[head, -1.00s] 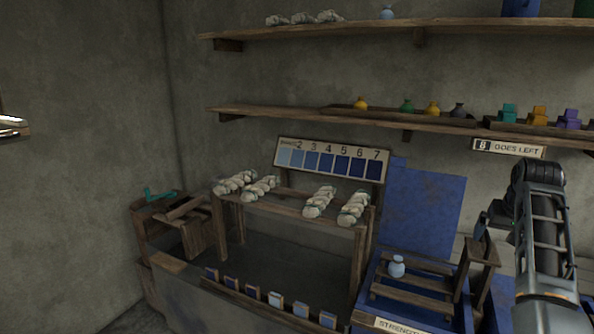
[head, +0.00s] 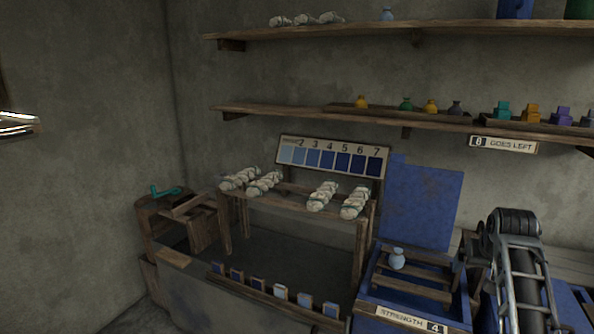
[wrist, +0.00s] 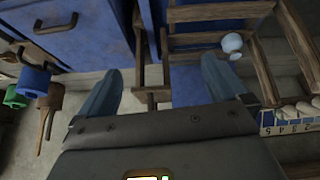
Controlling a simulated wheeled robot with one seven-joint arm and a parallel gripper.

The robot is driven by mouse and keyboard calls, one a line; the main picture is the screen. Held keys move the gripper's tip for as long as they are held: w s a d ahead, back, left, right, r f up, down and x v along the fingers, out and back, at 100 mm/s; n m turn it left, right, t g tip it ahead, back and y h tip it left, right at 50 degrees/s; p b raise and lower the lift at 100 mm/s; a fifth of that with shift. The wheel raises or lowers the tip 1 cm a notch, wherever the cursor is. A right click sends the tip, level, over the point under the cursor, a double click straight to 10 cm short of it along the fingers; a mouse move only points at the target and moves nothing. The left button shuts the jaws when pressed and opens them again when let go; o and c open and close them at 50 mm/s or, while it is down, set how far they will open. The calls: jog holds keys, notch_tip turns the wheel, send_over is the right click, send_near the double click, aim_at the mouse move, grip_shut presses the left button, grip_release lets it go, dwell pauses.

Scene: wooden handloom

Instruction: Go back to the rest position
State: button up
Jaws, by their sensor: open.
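My gripper (wrist: 158,92) is open and empty in the wrist view, its two blue-grey fingers spread apart. Past the fingers are wooden slats and blue surfaces. A pale blue flask (wrist: 232,43) lies up and to the right of the right finger, apart from it. In the head view that flask (head: 397,258) stands on the slatted rack (head: 410,288) behind the "STRENGTH 4" label (head: 411,322). My arm shows at the lower right of the head view; my fingers are not visible there.
Pale yarn skeins (head: 322,196) lie on a wooden frame (head: 284,204) below a numbered blue shade chart (head: 332,158). Small bottles and coloured blocks (head: 532,113) stand on the middle shelf (head: 290,113). A blue panel (head: 420,205) stands behind the rack. Floor shows at lower left.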

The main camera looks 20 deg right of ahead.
jog(key=s+a+f+n+t, duration=0.2)
jog(key=s+a+f, duration=0.4)
jog(key=a, duration=0.4)
jog(key=s+a+f+n+t, duration=0.2)
jog(key=s+a+f, duration=0.2)
jog(key=a+f, duration=0.45)
jog(key=s+a+r+n+t+y, duration=0.1)
jog(key=s+a+r+n+t, duration=0.2)
jog(key=s+a, duration=0.95)
jog(key=s+a+r+n+t+y+b, duration=0.1)
jog(key=s+a+r+t+y, duration=0.2)
jog(key=s+a+r, duration=0.9)
notch_tip(320, 180, up, 4)
jog(key=shift+s+f+n+t+y, duration=0.1)
jog(key=shift+s+n+t+y, duration=0.25)
jog(key=shift+s, duration=0.45)
